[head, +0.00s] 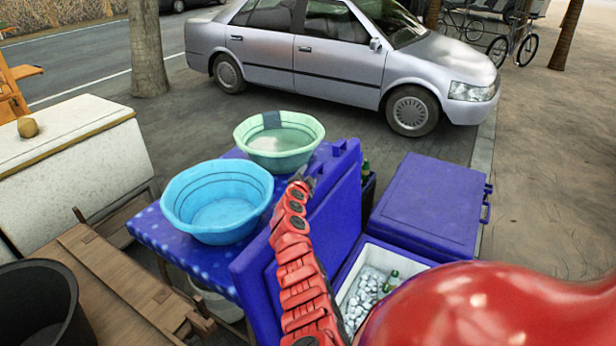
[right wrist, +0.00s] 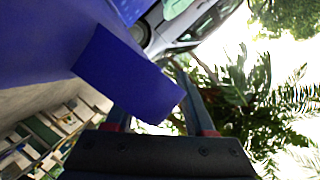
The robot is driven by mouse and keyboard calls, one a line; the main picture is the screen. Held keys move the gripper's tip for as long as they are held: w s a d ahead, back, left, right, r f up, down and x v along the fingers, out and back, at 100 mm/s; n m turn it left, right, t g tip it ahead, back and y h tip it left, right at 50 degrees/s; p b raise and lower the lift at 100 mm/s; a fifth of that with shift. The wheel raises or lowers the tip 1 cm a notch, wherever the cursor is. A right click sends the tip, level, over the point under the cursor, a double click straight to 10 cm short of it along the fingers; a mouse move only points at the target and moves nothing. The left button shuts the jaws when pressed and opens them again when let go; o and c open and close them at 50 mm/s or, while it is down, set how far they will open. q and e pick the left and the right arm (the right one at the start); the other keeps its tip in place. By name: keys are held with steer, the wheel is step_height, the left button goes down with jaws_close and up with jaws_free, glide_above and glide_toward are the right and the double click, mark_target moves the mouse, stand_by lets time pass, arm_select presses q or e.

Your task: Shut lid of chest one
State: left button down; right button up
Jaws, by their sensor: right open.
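In the head view, blue lids (head: 338,222) stand raised at the left side of the chests, and I cannot tell which belongs to chest one. An open chest (head: 344,298) with a white lining holds ice and green bottles. My right gripper (head: 303,184) is at the upper part of the raised lids, at the end of my red arm. In the right wrist view the jaws (right wrist: 148,98) are open, and a blue panel (right wrist: 130,75) reaches between or in front of them. It hides part of the left finger; contact is unclear. My left gripper is out of view.
A flat blue lid (head: 430,205) lies right of the raised lids. A blue basin (head: 218,205) and a green basin (head: 280,140) stand on a dotted blue cloth (head: 165,235) to the left. A silver car (head: 340,55) is parked behind. Bottles (head: 366,170) show behind the raised lids.

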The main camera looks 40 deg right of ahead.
jaws_close()
stand_by(1.4)
